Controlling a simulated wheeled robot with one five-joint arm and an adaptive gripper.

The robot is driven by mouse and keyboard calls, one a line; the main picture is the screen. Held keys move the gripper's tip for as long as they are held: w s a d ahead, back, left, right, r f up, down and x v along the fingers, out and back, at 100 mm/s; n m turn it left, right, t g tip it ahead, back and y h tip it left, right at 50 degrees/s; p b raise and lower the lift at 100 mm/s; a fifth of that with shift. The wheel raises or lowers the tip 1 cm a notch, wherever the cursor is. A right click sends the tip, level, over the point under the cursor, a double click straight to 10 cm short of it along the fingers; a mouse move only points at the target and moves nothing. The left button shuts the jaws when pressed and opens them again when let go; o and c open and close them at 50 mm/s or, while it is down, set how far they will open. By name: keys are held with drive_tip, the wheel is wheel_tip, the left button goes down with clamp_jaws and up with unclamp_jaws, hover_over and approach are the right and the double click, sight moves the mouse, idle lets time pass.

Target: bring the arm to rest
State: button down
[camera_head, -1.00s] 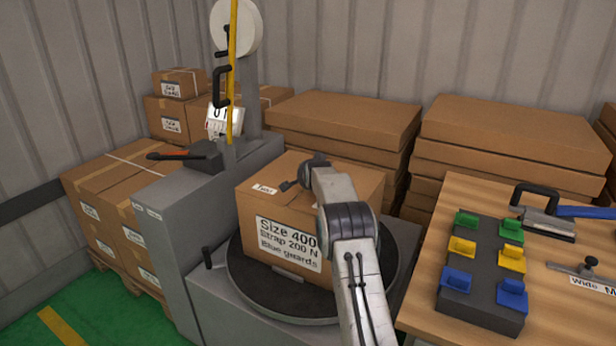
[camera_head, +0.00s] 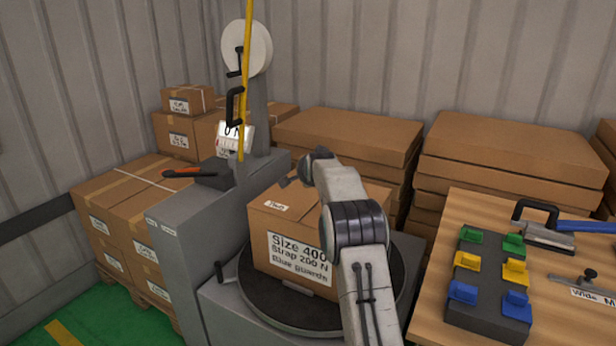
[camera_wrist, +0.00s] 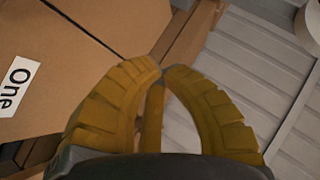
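In that view my gripper is mostly hidden behind the arm's end. In the wrist view my gripper (camera_wrist: 163,72) has two yellow ribbed fingers with their tips together. I see nothing held between the tips. A narrow yellowish strip shows in the gap behind them; I cannot tell what it is. A carton (camera_head: 300,255) labelled "Size 400, Strap 200 N, Blue guards" sits on the dark round turntable (camera_head: 262,312).
A grey machine (camera_head: 190,235) with a white reel (camera_head: 247,47) and hanging yellow strap (camera_head: 245,100) stands left. Cartons (camera_head: 125,205) are stacked behind it. Flat cardboard stacks (camera_head: 345,135) line the back wall. A wooden table (camera_head: 430,285) on the right bears a dark block (camera_head: 485,312) with coloured guards.

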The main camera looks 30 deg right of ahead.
drive_tip(key=shift+s+a+r, duration=0.15)
drive_tip(key=shift+a+r, duration=0.05)
drive_tip(key=shift+r, duration=0.05)
